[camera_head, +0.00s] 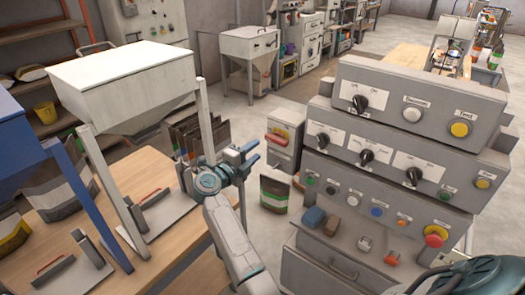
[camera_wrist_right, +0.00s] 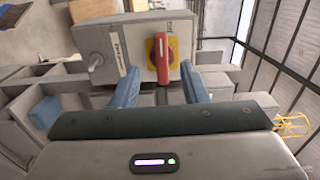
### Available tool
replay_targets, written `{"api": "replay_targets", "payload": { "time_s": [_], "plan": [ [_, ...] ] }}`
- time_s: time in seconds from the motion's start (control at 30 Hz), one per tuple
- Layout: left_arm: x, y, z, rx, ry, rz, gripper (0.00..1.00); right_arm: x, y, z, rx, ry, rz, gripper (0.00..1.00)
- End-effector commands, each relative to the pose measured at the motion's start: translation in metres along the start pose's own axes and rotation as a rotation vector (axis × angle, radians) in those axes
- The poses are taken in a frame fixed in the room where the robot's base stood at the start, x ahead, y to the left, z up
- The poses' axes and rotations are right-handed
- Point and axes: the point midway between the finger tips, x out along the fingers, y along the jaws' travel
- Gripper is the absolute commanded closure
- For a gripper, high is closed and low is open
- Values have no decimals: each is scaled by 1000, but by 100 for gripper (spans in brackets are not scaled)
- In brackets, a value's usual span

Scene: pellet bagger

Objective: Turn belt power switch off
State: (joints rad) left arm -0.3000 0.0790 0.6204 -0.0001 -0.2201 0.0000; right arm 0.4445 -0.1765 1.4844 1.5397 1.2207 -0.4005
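In the right wrist view a red rotary handle (camera_wrist_right: 163,60) on a yellow plate is mounted on a grey box (camera_wrist_right: 100,50). The handle runs up and down in that picture. A small knob (camera_wrist_right: 96,62) with a label sits left of it; I cannot read the labels surely. My right gripper (camera_wrist_right: 159,74) is open, its blue fingers either side of the handle's lower end and apart from it. In the head view my right gripper (camera_head: 253,152) is beside a grey cabinet with a red part (camera_head: 277,138). My left gripper is not in view.
A stepped grey control panel (camera_head: 420,150) with knobs and buttons stands at the right. A wooden table (camera_head: 170,180) with hoppers, including a white one (camera_head: 125,80), is at the left. A bag (camera_head: 274,190) stands on the floor between them.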

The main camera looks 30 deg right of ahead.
Motion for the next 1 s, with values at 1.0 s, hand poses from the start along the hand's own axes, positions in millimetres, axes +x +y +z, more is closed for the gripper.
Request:
{"api": "replay_targets", "payload": {
  "time_s": [1.0],
  "plan": [
    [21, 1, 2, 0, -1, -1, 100, -32, 86, 11, -278, -154, -197, 60]
  ]
}}
